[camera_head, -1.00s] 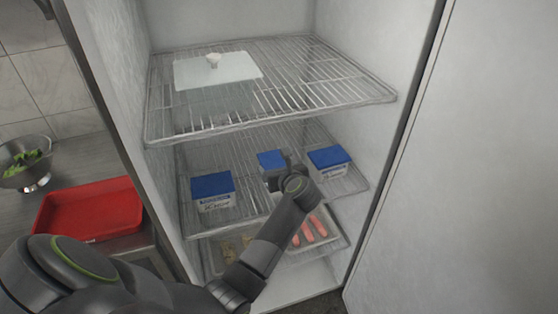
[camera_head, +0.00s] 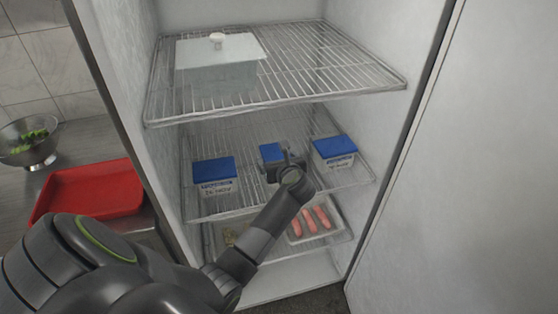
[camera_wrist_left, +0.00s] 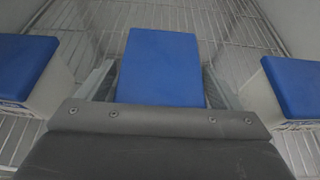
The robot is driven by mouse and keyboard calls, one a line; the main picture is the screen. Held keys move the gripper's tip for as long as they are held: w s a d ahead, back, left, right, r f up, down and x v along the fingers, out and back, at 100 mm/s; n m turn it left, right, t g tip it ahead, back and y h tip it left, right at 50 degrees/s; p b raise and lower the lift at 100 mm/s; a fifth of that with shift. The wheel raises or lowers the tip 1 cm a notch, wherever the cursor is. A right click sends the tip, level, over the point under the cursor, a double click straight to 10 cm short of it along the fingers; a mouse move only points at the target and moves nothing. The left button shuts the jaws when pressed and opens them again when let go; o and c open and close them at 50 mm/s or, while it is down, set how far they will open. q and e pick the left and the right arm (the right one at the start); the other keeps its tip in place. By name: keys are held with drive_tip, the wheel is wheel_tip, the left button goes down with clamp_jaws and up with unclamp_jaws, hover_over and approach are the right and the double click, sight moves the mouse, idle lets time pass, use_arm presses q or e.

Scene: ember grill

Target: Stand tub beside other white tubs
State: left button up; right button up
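A white tub with a blue lid (camera_head: 270,152) is at the middle shelf, between two similar tubs. My left gripper (camera_head: 284,165) reaches in from the front and partly hides it. In the left wrist view the tub's blue lid (camera_wrist_left: 160,65) lies between my two fingers, whose pads appear to touch its sides. The left white tub (camera_head: 214,175) and the right white tub (camera_head: 334,151) stand upright on the wire shelf (camera_head: 240,207), with gaps to the middle one. Whether the middle tub's base touches the shelf is hidden. My right gripper is not in view.
A lidded container (camera_head: 218,64) stands on the upper wire shelf (camera_head: 320,68). A tray with sausages (camera_head: 312,220) is on the lower level. Outside at left are a red tray (camera_head: 92,188) and a metal bowl (camera_head: 28,150). Cabinet walls bound both sides.

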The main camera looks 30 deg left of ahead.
use_arm(q)
drive_tip(key=shift+o, duration=1)
drive_tip(key=shift+w+d, duration=0.1)
drive_tip(key=shift+d, duration=0.1)
drive_tip(key=shift+r, duration=0.2)
drive_tip(key=p+v, duration=0.5)
drive_tip(key=v, duration=0.7)
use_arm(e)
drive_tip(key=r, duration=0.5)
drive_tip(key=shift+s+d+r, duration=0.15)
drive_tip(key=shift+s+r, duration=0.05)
use_arm(q)
drive_tip(key=shift+w, duration=0.1)
